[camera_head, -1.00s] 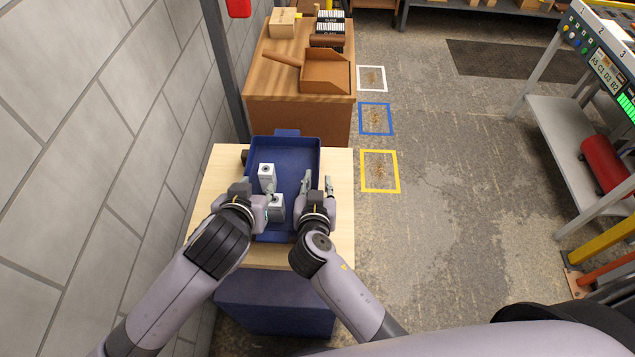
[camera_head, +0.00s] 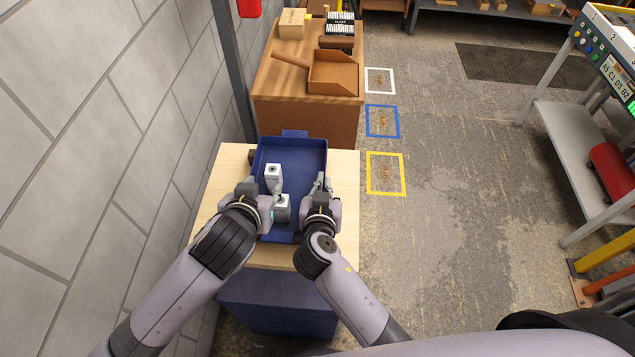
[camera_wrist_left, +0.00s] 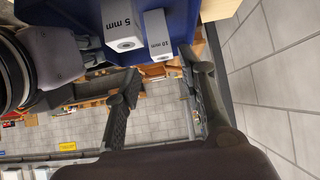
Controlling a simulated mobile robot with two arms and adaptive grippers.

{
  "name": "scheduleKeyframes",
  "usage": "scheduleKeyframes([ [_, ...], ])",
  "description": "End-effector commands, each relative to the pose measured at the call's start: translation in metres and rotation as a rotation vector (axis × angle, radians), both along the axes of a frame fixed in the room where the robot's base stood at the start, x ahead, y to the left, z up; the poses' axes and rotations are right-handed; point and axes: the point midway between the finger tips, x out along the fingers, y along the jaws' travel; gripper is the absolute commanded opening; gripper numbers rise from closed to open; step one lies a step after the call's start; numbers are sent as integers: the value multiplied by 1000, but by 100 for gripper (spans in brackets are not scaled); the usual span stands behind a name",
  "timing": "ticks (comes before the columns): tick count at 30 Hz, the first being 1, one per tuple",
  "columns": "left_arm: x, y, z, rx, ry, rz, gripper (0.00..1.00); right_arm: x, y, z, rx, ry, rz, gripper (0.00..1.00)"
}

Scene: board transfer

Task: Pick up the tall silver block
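Two silver blocks stand in the blue tray (camera_head: 313,150). The far block (camera_head: 273,173) looks upright and tall; the near block (camera_head: 283,207) is partly hidden by my left gripper. In the left wrist view one block (camera_wrist_left: 119,22) is marked "5 mm" and the other (camera_wrist_left: 157,32) "10 mm"; which is taller I cannot tell there. My left gripper (camera_head: 276,195) is beside the blocks; its fingers (camera_wrist_left: 160,72) are apart with nothing between them. My right gripper (camera_head: 322,181) is over the tray's right side, its fingers together, with nothing visible between them.
The tray lies on a light wooden table (camera_head: 345,215). Behind it a brown cabinet (camera_head: 305,118) carries an open wooden box (camera_head: 333,73) and a carton (camera_head: 291,24). A grey wall (camera_head: 110,120) is close on the left.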

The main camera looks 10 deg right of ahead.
Motion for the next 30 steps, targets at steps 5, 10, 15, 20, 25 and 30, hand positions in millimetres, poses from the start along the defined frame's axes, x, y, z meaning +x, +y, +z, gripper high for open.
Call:
scheduleKeyframes([
  [5,-8,-6,-4,-46,-46,-7,51,0,0,0,0,0,0,0],
  [10,-19,-7,-4,-85,-144,-5,51,0,0,0,0,0,0,0],
  [15,-28,0,-4,-82,-224,2,51,0,0,0,0,0,0,0],
  [20,-27,2,-5,-71,-263,3,51,0,0,1,0,-1,0,0],
  [25,-1,-4,-15,-68,-269,2,51,0,0,1,0,-2,1,0],
  [30,22,-11,-25,-70,-266,2,51,0,0,1,0,-2,1,0],
])
